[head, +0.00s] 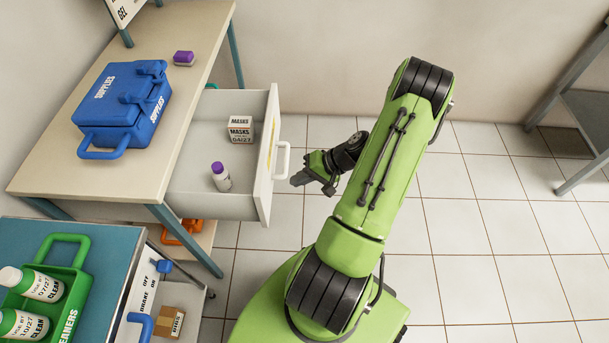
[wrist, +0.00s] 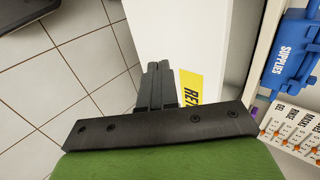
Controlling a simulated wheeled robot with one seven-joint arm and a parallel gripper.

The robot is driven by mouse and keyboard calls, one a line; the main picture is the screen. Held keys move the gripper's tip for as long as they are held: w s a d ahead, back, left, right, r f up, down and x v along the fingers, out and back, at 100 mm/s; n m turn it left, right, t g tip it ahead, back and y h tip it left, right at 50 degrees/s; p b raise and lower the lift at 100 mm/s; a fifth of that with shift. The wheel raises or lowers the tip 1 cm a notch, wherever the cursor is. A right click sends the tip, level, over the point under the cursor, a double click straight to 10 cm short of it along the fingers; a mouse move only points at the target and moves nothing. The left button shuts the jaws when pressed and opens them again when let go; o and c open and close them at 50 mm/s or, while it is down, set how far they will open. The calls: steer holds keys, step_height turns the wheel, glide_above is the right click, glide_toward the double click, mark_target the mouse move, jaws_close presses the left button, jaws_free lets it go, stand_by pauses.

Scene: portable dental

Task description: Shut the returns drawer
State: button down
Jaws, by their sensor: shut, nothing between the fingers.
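The returns drawer (head: 265,185) is pulled out from under the beige table in the head view. Its white front carries a handle (head: 284,160). Inside are a masks box (head: 239,128) and a white bottle with a purple cap (head: 221,178). My gripper (head: 299,179) is shut and empty, just right of the drawer front, close to the handle. In the wrist view, my closed fingers (wrist: 158,68) point at the drawer's white front (wrist: 175,25), whose yellow label (wrist: 191,86) is partly hidden. I cannot tell whether they touch it.
A blue supplies case (head: 125,105) and a small purple-topped item (head: 183,58) are on the table (head: 45,170). A teal-topped cart (head: 110,245) with a green cleaners caddy (head: 75,275) stands at lower left. A grey rack (head: 588,105) is at far right. Tiled floor is clear between.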

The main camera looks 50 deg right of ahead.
mark_target(267, 187)
steer(key=w+a, duration=0.1)
steer(key=w+a+f, duration=0.1)
steer(key=w, duration=0.1)
steer(key=w+a+f+b, duration=0.1)
steer(key=shift+w+a+f, duration=0.25)
steer(key=shift+w+a, duration=0.25)
steer(key=shift+w, duration=0.1)
steer(key=shift+w, duration=0.1)
